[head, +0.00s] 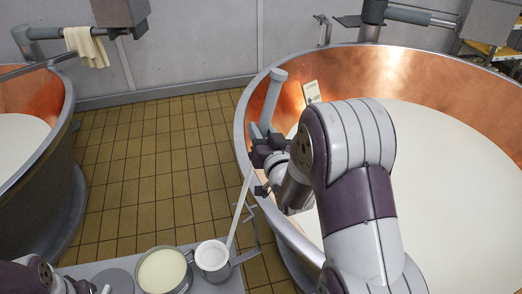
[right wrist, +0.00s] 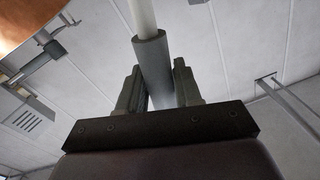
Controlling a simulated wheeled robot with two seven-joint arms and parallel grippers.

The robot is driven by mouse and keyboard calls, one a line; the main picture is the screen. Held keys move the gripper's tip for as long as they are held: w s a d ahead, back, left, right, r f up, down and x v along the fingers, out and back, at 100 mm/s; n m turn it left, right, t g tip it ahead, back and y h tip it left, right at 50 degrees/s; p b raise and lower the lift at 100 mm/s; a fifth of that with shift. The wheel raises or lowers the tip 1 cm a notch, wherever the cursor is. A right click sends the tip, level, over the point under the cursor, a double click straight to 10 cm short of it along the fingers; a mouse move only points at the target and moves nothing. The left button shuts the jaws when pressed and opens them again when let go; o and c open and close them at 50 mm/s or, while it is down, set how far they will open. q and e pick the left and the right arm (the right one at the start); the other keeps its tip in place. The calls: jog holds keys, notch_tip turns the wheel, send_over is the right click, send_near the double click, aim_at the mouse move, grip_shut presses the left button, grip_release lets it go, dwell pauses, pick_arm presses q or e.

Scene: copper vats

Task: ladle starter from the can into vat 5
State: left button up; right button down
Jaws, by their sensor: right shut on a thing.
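A ladle shows in the head view, with a pale round bowl (head: 213,257), a thin white rod and a thick grey grip (head: 270,100). My right gripper (head: 265,152) is shut on the grip, by the vat's near left rim. In the right wrist view the grip (right wrist: 152,60) stands between both fingers. The bowl is beside the can (head: 163,271), which holds pale yellow starter. I cannot tell whether the bowl is filled or touches anything. The large copper vat (head: 258,120) at right holds white liquid; no number is readable. My left gripper (head: 82,288) is partly cut off at the bottom left.
The can stands on a grey top (head: 118,270) at the bottom. Another copper vat (head: 62,180) is at far left. A small card (head: 311,92) sits at the right vat's inner wall. A cloth (head: 87,47) hangs at upper left. Tiled floor lies clear between the vats.

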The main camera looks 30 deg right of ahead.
aim_at(262, 114)
notch_tip(262, 114, up, 9)
jog(key=p, duration=0.5)
jog(key=shift+f, duration=0.3)
